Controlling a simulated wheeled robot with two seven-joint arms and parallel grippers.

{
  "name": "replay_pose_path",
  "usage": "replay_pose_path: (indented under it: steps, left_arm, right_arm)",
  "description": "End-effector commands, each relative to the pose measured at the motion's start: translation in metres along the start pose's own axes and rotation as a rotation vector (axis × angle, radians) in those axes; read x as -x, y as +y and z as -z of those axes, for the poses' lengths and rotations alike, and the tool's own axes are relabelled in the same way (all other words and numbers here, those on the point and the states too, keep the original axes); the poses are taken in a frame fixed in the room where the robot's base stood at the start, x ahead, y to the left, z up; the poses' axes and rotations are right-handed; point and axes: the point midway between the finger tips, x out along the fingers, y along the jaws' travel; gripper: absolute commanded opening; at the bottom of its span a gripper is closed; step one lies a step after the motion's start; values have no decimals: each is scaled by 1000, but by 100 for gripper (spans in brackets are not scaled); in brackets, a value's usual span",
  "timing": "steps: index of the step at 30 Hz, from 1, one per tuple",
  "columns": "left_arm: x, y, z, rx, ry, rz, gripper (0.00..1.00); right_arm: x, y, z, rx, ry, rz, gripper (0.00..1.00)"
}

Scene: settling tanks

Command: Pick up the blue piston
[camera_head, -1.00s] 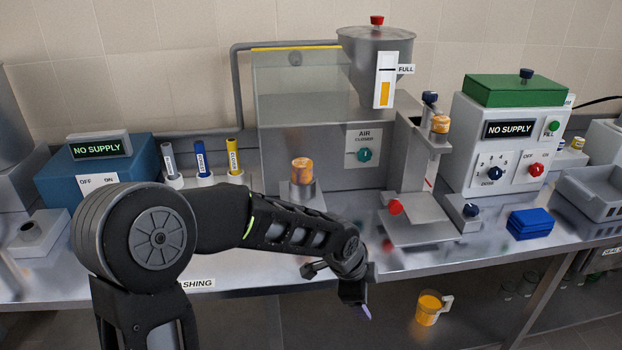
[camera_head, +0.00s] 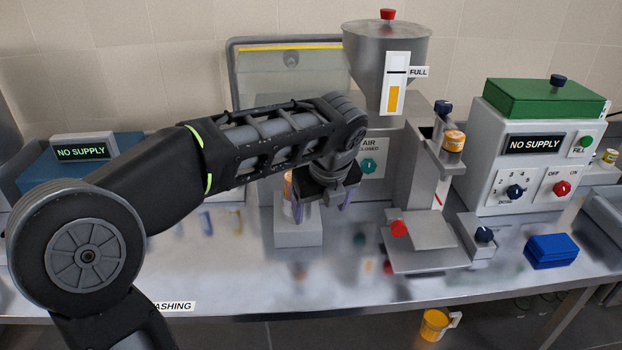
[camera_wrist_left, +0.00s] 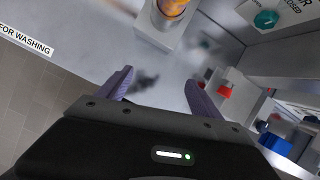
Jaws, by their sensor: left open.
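The blue piston does not show now; my left arm covers its place at the left of the bench in the head view. Blurred colored reflections, one of them blue, show on the bench below the arm. My left gripper (camera_head: 322,204) is open and empty, fingers pointing down over the bench, near an orange-topped piece on a grey block (camera_head: 298,236). In the left wrist view the open gripper (camera_wrist_left: 158,79) has only bare bench between its fingers, and the orange piece (camera_wrist_left: 172,7) is beyond them. My right gripper is not in view.
A filling machine with a red knob (camera_head: 399,228) stands right of the gripper. A white control box (camera_head: 535,163) and a blue block (camera_head: 551,250) are farther right. The front of the bench (camera_head: 330,285) is clear. A yellow mug (camera_head: 434,325) is below the bench.

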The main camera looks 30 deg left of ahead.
Motion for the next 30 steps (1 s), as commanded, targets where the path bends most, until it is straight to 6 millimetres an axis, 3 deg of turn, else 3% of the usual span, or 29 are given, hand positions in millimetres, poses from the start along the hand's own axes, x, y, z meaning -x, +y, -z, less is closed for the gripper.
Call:
replay_pose_path:
  steps: [4,17,30]
  left_arm:
    - [17,15,-11,-75,-22,-36,75]
    - [14,14,-19,-78,-20,-39,75]
    - [-15,10,-97,-75,-19,-40,75]
  right_arm:
    - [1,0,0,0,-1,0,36]
    - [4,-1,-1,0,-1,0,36]
    - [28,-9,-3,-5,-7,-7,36]
